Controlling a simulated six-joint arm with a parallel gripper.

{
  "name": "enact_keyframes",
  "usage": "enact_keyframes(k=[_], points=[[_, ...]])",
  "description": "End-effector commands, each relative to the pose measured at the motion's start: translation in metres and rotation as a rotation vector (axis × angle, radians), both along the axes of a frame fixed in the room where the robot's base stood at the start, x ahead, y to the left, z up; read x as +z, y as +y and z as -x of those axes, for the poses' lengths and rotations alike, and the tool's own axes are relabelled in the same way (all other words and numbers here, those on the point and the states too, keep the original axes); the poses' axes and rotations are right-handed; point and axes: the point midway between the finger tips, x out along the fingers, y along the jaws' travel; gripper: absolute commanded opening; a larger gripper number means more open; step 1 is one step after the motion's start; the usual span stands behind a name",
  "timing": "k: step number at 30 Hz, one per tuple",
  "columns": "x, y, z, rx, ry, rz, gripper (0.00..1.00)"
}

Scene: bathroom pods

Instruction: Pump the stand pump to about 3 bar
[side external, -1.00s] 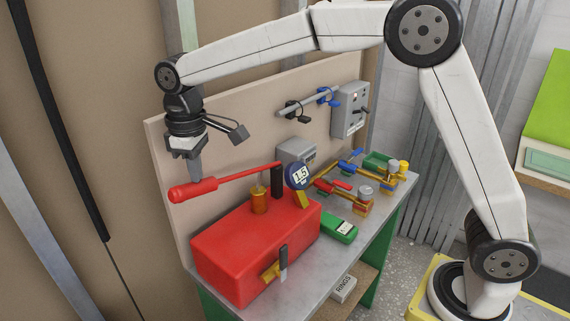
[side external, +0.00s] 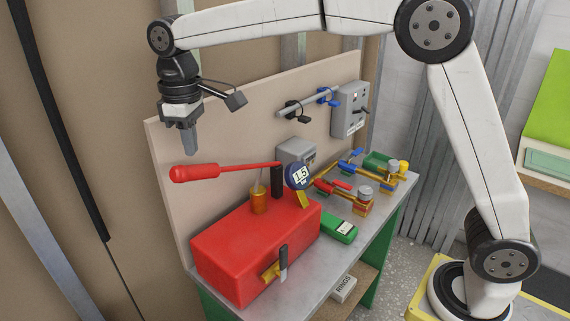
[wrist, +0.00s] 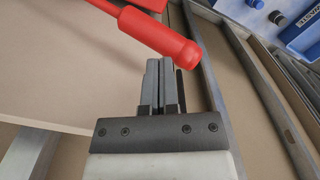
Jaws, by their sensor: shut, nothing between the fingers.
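The stand pump is a red box (side external: 245,262) on the grey bench, with a long red lever handle (side external: 220,171) pointing left. The lever lies about level. A round blue gauge (side external: 299,176) on the pump reads 1.5. My gripper (side external: 189,148) points down, shut and empty, a short way above the lever's grip end and apart from it. In the wrist view my gripper's fingers (wrist: 163,65) are together, and the red grip (wrist: 158,33) crosses just beyond their tips. A brass fitting with a dark lever (side external: 272,270) sits on the box's front.
Brass valves with red and blue handles (side external: 352,165) and a green meter (side external: 338,228) stand to the right on the bench (side external: 372,236). A grey switch box (side external: 350,110) is on the back panel. Space left of the lever is free.

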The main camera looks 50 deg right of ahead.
Motion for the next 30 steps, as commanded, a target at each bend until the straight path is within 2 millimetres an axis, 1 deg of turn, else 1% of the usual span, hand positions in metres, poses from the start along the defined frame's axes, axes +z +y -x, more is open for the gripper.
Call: enact_keyframes(k=[4,8,30], points=[[-0.003,0.0,0.0,0.0,0.0,0.0,0.0],[-0.013,0.0,0.0,0.0,0.002,0.001,0.0],[-0.092,-0.001,0.0,0.0,0.004,0.002,0.0]])
